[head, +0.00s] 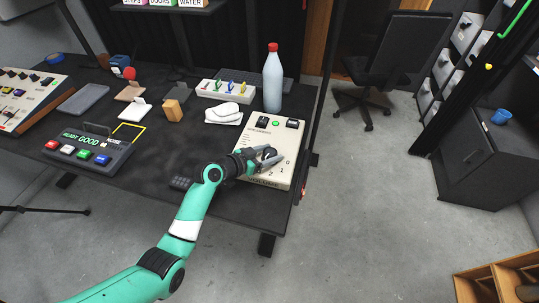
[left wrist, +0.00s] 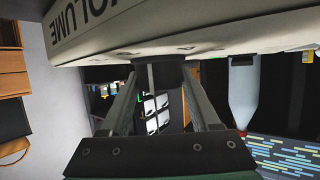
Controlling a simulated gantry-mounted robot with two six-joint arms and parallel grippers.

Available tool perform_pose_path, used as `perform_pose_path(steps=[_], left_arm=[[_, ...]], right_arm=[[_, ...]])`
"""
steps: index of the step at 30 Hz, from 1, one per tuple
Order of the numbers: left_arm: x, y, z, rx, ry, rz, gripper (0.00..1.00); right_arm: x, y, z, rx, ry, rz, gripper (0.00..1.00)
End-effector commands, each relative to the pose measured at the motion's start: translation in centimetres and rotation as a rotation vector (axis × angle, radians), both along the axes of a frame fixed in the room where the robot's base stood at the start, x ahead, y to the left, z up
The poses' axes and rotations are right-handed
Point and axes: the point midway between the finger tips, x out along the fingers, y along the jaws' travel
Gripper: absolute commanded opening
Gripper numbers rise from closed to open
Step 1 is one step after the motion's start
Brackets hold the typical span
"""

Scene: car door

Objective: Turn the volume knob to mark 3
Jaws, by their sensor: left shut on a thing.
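The volume panel (head: 257,180) is a cream box at the right end of the table, marked VOLUME along its front edge. The numbers 0, 1 and 2 show on its face; mark 3 cannot be made out. My left gripper (head: 271,157) reaches over the panel from the left, its fingers shut on the dark volume knob. In the left wrist view the knob (left wrist: 166,72) sits between the two fingertips, under the panel's edge in that picture. The fingers hide most of the knob in the head view, and its pointer cannot be read. My right gripper is not in view.
A bottle with a red cap (head: 272,80) stands behind the panel. A white cloth (head: 224,113) and a tray of colored pegs (head: 223,91) lie to its left. A button box (head: 88,150) is farther left.

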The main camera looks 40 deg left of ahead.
Motion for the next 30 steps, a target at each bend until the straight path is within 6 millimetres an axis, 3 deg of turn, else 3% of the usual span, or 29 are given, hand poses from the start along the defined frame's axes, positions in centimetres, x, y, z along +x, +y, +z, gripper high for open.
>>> perform_pose_path(steps=[6, 7, 12, 23, 28, 30], left_arm=[[-0.1, 0.0, -0.2, 0.001, 0.005, 0.001, 0.07], [-0.1, 0.0, -0.2, 0.001, 0.005, 0.001, 0.66], [-0.1, 0.0, -0.2, 0.000, 0.004, 0.001, 0.93], [-0.5, 0.1, 0.2, -0.001, 0.001, 0.003, 0.93], [-3.0, 0.3, 1.3, 0.001, 0.001, 0.004, 0.93], [-4.8, 0.5, 2.8, -0.003, 0.004, 0.005, 0.93]], right_arm=[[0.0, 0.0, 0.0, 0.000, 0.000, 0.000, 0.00], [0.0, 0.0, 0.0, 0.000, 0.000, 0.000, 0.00], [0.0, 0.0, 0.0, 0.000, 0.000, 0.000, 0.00], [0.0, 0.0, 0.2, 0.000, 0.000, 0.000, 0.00], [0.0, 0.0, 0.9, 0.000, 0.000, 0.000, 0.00], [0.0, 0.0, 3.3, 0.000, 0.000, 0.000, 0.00]])
